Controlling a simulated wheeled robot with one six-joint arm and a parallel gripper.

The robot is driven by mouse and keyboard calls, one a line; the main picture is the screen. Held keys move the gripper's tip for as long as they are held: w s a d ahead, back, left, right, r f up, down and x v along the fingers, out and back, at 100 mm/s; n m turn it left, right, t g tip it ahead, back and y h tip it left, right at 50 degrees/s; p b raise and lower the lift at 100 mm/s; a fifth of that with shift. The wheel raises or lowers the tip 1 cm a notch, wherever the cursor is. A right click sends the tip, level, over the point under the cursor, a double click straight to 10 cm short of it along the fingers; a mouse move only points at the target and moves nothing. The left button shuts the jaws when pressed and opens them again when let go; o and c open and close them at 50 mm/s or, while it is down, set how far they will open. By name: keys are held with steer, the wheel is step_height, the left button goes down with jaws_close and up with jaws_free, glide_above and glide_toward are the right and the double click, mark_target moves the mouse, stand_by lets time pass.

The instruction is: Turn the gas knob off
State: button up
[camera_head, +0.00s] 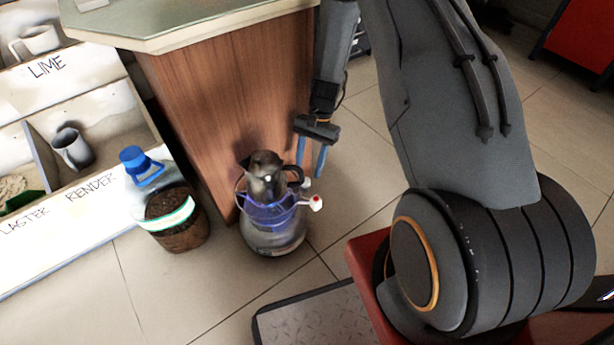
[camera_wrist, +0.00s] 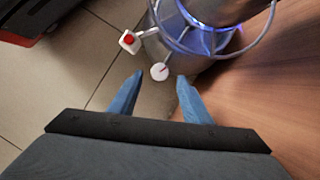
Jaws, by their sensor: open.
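A gas burner (camera_head: 275,238) stands on the floor with a dark metal jug (camera_head: 266,182) on top and a blue-violet glow around the jug's base. The glow also shows in the wrist view. A round white knob (camera_wrist: 159,72) with a thin dark mark sticks out from the burner's side. Beside it is a white fitting with a red button (camera_wrist: 128,40), which also shows in the head view (camera_head: 316,203). My gripper (camera_wrist: 160,77) is open with blue fingers. The round knob appears between and just beyond the fingertips; I cannot tell whether they touch it.
A wooden counter (camera_head: 225,110) stands close behind the burner. A large water bottle (camera_head: 165,205) stands left of it. Labelled bins (camera_head: 75,195) line the left. Tiled floor (camera_head: 355,185) is clear right of the burner.

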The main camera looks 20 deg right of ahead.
mark_target(306, 180)
steer(key=shift+b+x, duration=0.5)
steer(key=shift+x, duration=1.6)
steer(key=shift+c, duration=0.5)
